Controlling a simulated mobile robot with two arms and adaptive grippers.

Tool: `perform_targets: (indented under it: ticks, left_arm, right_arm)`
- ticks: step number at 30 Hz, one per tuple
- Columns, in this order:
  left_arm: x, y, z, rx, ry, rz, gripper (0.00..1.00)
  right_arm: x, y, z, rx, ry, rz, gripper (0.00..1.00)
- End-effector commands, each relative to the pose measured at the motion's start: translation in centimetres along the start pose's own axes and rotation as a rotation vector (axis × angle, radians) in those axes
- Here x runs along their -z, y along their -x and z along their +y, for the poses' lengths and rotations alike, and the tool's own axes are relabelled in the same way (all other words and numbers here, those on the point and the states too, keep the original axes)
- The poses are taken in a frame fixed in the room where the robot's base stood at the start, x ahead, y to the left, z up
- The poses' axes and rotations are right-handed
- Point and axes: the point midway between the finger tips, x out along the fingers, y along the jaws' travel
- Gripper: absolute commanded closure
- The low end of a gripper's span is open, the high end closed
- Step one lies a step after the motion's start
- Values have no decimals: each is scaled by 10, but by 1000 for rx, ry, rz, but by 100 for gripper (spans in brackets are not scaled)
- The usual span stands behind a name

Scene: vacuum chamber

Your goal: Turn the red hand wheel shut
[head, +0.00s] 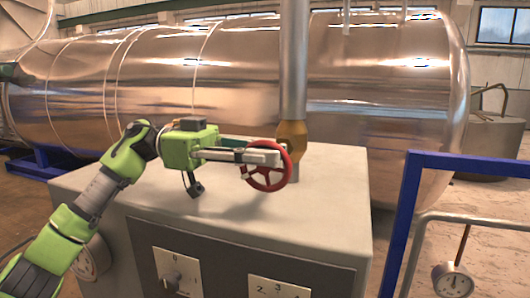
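The red hand wheel (266,185) is a spoked wheel facing me, beside the brass-coloured valve body (292,137) on a vertical grey pipe. It stands above the top of a pale cabinet. My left gripper (272,156) reaches in from the left, its long grey fingers lying level across the upper part of the wheel. The fingers cover part of the rim and hub. I cannot tell whether they grip the rim or only overlap it in this view. My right gripper is out of view.
The cabinet (330,180) has dial panels (177,275) on its front. The grey pipe (293,60) rises behind the wheel. A large shiny tank (150,85) fills the back. A blue frame (412,200) and a gauge (452,280) stand at the right.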

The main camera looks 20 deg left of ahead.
Motion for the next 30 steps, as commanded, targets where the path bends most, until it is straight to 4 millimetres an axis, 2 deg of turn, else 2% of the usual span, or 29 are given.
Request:
perform_targets:
  ticks: [16,30]
  left_arm:
    - [3,-1,0,1,-4,-63,100]
    - [3,-10,0,3,-7,-441,100]
  right_arm:
    - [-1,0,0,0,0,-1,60]
    - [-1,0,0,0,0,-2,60]
